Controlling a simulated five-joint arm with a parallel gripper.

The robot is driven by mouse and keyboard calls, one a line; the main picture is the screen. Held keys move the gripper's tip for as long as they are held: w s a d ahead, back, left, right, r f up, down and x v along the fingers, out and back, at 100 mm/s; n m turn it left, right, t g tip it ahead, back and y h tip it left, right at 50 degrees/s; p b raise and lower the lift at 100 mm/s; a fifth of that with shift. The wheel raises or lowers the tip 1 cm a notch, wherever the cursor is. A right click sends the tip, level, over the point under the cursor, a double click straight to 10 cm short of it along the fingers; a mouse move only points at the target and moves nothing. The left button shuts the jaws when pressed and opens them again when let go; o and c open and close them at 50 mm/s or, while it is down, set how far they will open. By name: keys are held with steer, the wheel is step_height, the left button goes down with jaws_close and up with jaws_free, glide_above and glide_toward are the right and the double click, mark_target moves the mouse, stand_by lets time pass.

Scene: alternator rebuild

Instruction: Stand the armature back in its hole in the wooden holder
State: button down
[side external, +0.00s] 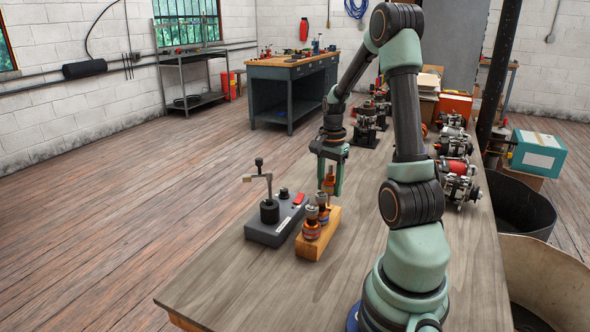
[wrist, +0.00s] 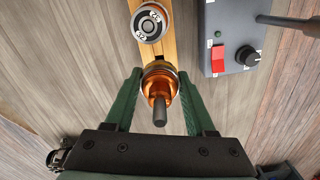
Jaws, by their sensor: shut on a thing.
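My gripper (wrist: 160,74) is shut on a copper-wound armature (wrist: 157,84), with a green finger on each side of it. The armature's grey shaft points toward the wrist camera. In the side view my gripper (side external: 331,188) is at the far end of the wooden holder (side external: 318,246), and the held armature (side external: 329,180) shows between the fingers. The holder also shows in the wrist view (wrist: 165,46), running up from the held armature.
A grey tester box (side external: 270,222) with a post, a red switch and a black knob stands left of the holder. Several alternators (side external: 455,165) line the table's right side. The table (side external: 235,275) is clear in front of the holder.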

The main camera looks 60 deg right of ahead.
mark_target(328, 206)
steer(key=shift+f, duration=2.75)
stand_by(2.1)
steer(key=shift+c, duration=0.8)
jaws_free()
steer(key=shift+f, duration=0.1)
steer(key=shift+r, duration=4.05)
steer(key=shift+w+a, duration=0.1)
steer(key=w+a+r+n+t, duration=0.1)
steer(key=a+r+n+t, duration=0.1)
steer(key=a+r+n, duration=0.2)
steer(key=w+a+r+n+t, duration=0.1)
steer(key=a+r+n, duration=0.3)
steer(key=a+n, duration=0.6)
steer(key=w+a+r+n+t, duration=0.2)
steer(key=a+r+n, duration=0.2)
steer(key=a, duration=1.2)
steer(key=n, duration=0.3)
steer(key=shift+w+t, duration=0.15)
steer(key=shift+t, duration=0.15)
